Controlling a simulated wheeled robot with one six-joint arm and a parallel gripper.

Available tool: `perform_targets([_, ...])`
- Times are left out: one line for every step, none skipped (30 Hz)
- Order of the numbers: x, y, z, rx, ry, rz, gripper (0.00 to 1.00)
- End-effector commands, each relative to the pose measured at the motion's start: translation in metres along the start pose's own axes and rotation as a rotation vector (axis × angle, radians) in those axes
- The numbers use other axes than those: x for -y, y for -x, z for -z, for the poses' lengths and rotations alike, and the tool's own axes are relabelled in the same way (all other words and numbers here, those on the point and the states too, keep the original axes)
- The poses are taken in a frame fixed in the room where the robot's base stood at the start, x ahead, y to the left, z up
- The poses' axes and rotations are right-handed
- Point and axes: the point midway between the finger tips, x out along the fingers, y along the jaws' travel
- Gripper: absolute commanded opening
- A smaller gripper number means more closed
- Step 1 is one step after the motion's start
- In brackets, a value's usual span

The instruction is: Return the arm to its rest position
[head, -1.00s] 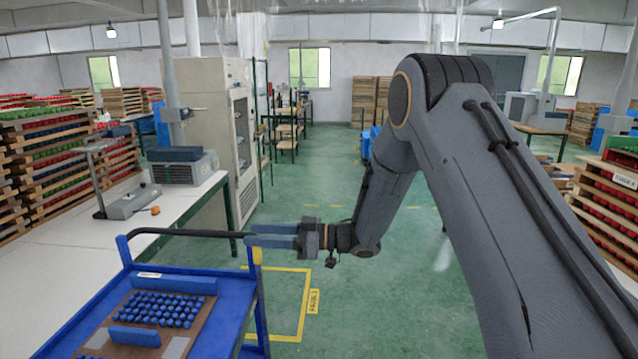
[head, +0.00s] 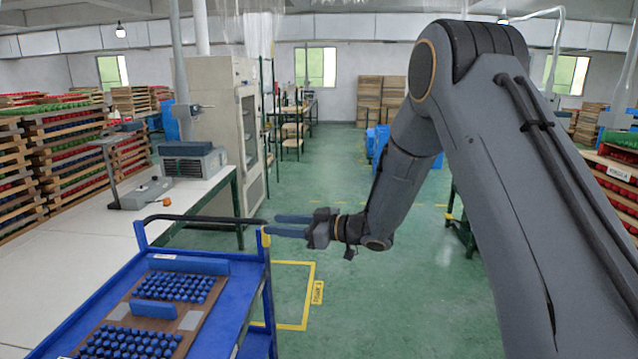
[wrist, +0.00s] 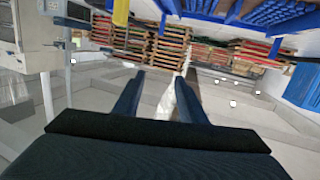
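My arm reaches out from the right side of the head view, with my gripper (head: 270,225) level at mid-picture. Its two blue-grey fingers point left and are apart, with nothing between them. In the wrist view the same gripper (wrist: 163,73) shows both fingers spread and empty. In the head view the fingertips appear beside the right end of the blue cart's dark handle; I cannot tell the exact gap. The blue cart (head: 226,318) carries a brown tray (head: 118,312) with rows of blue knobs and blue blocks.
A long white worktable (head: 75,235) with a grey box device (head: 190,163) runs along the left. Racks of coloured trays (head: 75,150) stand behind it. A tall cabinet (head: 222,110) is beyond. Green floor (head: 390,300) is open right of the cart. A stacked rack (head: 618,200) stands far right.

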Motion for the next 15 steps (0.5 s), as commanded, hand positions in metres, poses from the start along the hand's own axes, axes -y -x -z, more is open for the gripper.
perform_targets([-0.009,0.004,-0.003,0.023,0.001,-0.045,0.38])
perform_targets([-0.014,0.007,-0.005,0.041,0.001,-0.074,0.38])
perform_targets([-0.021,0.011,-0.008,0.065,0.000,-0.114,0.38])
perform_targets([-0.026,0.015,-0.011,0.084,-0.001,-0.146,0.38])
perform_targets([-0.032,0.020,-0.014,0.106,-0.005,-0.181,0.38])
perform_targets([-0.040,0.028,-0.018,0.137,-0.009,-0.229,0.38])
perform_targets([-0.046,0.035,-0.023,0.164,-0.014,-0.266,0.38])
perform_targets([-0.052,0.043,-0.027,0.192,-0.021,-0.307,0.38])
perform_targets([-0.060,0.055,-0.034,0.236,-0.034,-0.368,0.38])
perform_targets([-0.065,0.067,-0.041,0.273,-0.048,-0.415,0.38])
perform_targets([-0.069,0.080,-0.048,0.314,-0.063,-0.465,0.38])
perform_targets([-0.073,0.100,-0.059,0.375,-0.091,-0.533,0.38])
perform_targets([-0.074,0.116,-0.067,0.422,-0.113,-0.581,0.38])
perform_targets([-0.074,0.133,-0.076,0.469,-0.141,-0.628,0.38])
perform_targets([-0.070,0.155,-0.088,0.533,-0.180,-0.684,0.38])
